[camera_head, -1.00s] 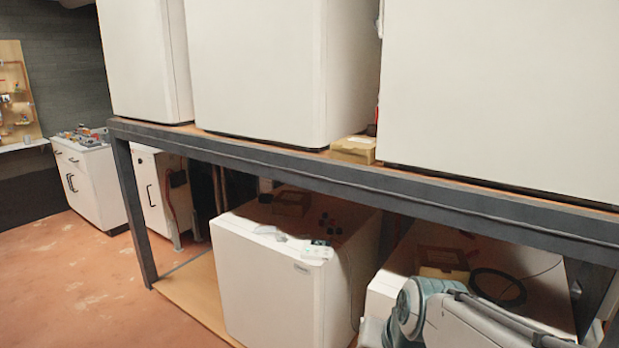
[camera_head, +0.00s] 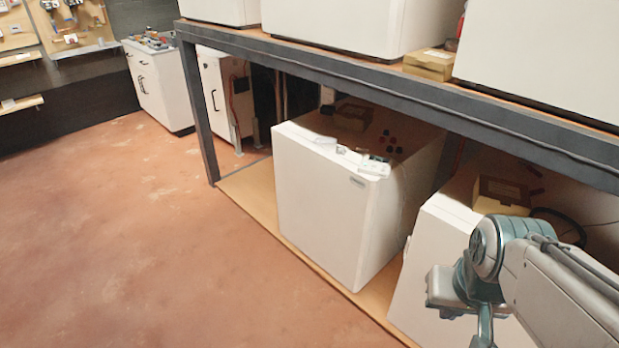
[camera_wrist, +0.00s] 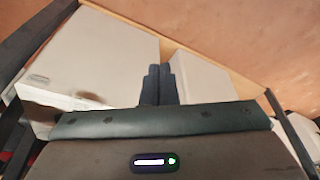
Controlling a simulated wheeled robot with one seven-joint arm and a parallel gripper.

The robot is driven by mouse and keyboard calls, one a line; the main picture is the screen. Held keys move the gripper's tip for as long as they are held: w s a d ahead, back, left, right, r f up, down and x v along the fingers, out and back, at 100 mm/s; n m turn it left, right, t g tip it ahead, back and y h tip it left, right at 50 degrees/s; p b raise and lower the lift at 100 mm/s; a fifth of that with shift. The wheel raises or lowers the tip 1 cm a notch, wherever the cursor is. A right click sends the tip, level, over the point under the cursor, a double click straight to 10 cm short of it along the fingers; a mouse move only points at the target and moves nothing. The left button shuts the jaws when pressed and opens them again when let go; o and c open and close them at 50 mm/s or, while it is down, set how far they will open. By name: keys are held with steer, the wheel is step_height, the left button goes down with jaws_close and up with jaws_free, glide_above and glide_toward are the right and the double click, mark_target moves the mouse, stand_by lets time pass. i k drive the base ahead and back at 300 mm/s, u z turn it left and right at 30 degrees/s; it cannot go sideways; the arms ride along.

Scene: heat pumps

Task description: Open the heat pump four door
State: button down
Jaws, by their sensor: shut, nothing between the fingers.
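White box-shaped heat pumps stand on a dark metal rack. One lower unit (camera_head: 318,205) with a small label near its top edge stands in the middle of the head view. Another lower unit (camera_head: 432,245) is to its right, partly behind my arm. I cannot tell which unit is number four, and no door is visibly open. In the wrist view, my gripper (camera_wrist: 159,72) is shut and empty. Its dark fingers are between a white unit (camera_wrist: 95,50) on the left and a white unit (camera_wrist: 203,78) on the right. I cannot tell whether they touch either.
The rack's grey beam (camera_head: 400,108) runs above the lower units, with upper units (camera_head: 335,25) on it. A leg (camera_head: 200,120) stands at the left. A wooden base board (camera_head: 262,215) lies beneath. The reddish floor (camera_head: 130,240) at left is clear. A white cabinet (camera_head: 160,85) stands behind.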

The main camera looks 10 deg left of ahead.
mark_target(324, 208)
steer(key=u, duration=0.25)
steer(key=i, duration=0.3)
steer(key=u, duration=1.15)
steer(key=i, duration=2.4)
steer(key=z, duration=1.05)
steer(key=i, duration=0.4)
steer(key=z, duration=0.35)
